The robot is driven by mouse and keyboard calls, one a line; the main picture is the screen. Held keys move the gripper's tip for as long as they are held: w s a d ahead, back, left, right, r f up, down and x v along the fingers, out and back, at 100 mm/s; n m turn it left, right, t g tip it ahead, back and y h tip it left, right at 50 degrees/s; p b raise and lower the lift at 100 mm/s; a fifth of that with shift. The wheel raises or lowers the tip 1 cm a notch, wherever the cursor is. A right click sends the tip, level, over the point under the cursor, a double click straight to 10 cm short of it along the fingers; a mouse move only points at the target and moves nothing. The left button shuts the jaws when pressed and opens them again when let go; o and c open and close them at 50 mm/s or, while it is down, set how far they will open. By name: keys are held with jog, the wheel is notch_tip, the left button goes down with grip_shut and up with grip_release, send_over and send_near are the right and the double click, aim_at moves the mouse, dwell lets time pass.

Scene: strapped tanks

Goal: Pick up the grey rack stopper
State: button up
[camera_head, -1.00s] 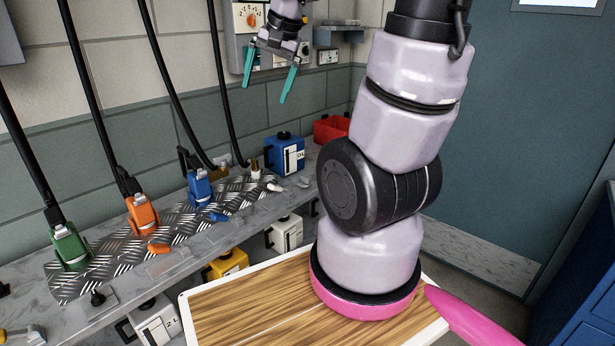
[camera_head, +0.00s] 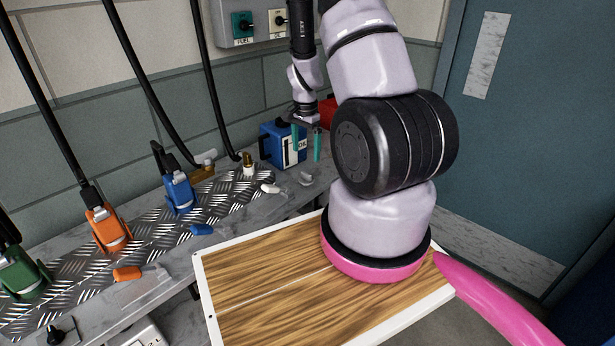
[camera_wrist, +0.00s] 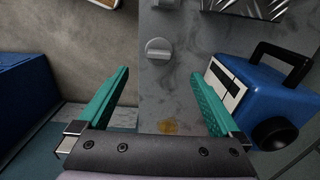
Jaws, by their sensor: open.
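The grey rack stopper (camera_head: 305,178) lies on the grey counter, near its front edge and just off the tread plate. In the wrist view it is a small grey piece (camera_wrist: 158,49) on the stone surface, beyond my fingertips and roughly centred between them. My gripper (camera_head: 306,141) points down above the counter with its two teal fingers apart and nothing between them. The wrist view also shows the open fingers (camera_wrist: 160,78). The stopper is in front of the gripper in the head view and is not touched.
A blue can (camera_head: 274,147) with a black handle stands close beside my fingers; it also shows in the wrist view (camera_wrist: 258,92). A red container (camera_head: 327,110) is behind. A white stopper (camera_head: 270,188) lies nearby. Blue (camera_head: 202,229) and orange (camera_head: 127,273) stoppers lie further left.

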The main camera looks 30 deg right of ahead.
aim_at(306, 173)
notch_tip(306, 173, down, 10)
jog(key=shift+s+r, duration=0.1)
jog(key=c, duration=1.4)
